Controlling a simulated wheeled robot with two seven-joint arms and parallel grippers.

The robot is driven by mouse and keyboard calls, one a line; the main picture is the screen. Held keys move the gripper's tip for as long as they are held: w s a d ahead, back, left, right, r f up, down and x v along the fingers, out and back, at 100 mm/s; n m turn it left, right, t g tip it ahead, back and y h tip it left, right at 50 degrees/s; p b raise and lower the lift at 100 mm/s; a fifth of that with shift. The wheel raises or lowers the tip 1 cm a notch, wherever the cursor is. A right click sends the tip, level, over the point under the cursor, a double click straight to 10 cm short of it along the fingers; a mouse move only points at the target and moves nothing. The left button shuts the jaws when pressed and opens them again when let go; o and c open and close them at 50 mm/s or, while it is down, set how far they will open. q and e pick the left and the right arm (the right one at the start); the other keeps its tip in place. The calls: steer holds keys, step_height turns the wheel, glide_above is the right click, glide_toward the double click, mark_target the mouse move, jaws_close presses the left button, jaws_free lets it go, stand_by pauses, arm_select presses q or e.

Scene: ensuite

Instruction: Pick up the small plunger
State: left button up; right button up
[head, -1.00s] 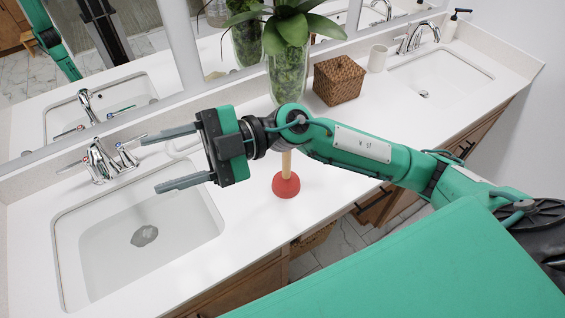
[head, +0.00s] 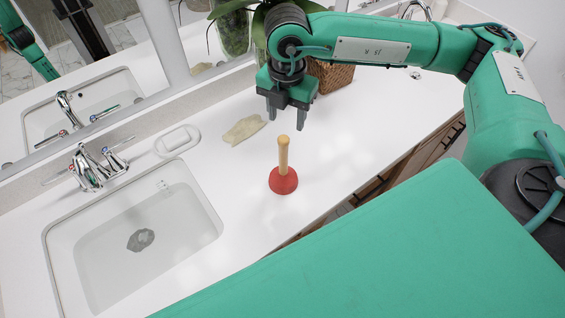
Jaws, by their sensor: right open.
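The small plunger (head: 284,180) stands upright on the white counter (head: 240,190), to the right of the near sink. It has a red rubber cup and a short wooden handle pointing up. My right gripper (head: 287,125) is open and empty, with its fingers pointing down. In the picture it sits just above the handle's top end, apart from it. How far it is from the handle in depth is hard to tell. My left gripper is not in view.
A sink (head: 150,245) with a faucet (head: 92,168) is at the left. A wicker basket (head: 332,77) and a plant stand behind my right arm.

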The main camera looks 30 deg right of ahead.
mark_target(284, 147)
step_height(284, 147, down, 6)
steer(key=shift+r+p, duration=0.1)
steer(key=shift+p, duration=0.7)
steer(key=shift+a+f, duration=0.1)
steer(key=shift+f, duration=0.1)
steer(key=f+p, duration=0.1)
steer(key=f, duration=0.1)
steer(key=f+p, duration=0.1)
steer(key=p, duration=0.1)
steer(key=shift+a+f, duration=0.2)
steer(key=shift+f, duration=0.75)
steer(key=c, duration=1)
